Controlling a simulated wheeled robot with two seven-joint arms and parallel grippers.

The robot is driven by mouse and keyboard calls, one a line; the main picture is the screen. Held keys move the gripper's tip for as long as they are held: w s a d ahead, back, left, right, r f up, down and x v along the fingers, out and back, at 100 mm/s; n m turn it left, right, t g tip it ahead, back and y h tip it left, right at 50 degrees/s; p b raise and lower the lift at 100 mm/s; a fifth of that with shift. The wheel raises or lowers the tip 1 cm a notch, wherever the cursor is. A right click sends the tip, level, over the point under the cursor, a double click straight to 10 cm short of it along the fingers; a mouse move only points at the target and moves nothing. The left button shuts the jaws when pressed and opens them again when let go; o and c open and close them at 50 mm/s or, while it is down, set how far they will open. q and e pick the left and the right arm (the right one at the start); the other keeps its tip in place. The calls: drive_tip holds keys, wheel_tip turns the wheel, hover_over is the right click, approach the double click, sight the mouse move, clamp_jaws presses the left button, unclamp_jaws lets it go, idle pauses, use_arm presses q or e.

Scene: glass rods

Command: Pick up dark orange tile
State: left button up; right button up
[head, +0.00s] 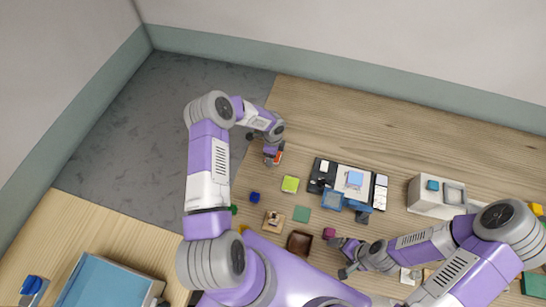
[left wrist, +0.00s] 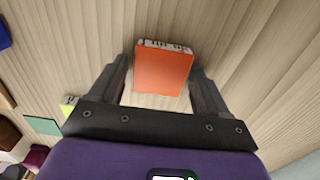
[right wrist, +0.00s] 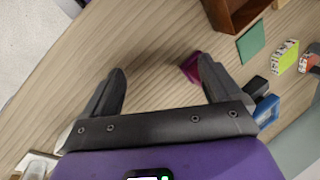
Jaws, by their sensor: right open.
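The dark orange tile (left wrist: 163,73) has a flat orange face and a pale, dark-marked edge. In the left wrist view it sits between the fingers of my left gripper (left wrist: 161,75) and nearly fills the gap. I cannot tell whether both fingers touch it. In the head view my left gripper (head: 273,160) points down at the table's left part, with the orange tile (head: 278,157) at its tips. My right gripper (head: 340,257) is open and empty near the front; its spread fingers show in the right wrist view (right wrist: 161,75).
Near the left gripper are a yellow-green block (head: 290,184) and a dark blue block (head: 255,197). A green tile (head: 302,214), a brown open box (head: 299,243) and a magenta block (head: 328,233) lie nearer me. The back of the table is clear.

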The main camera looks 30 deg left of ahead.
use_arm(q)
drive_tip(key=c, duration=0.9)
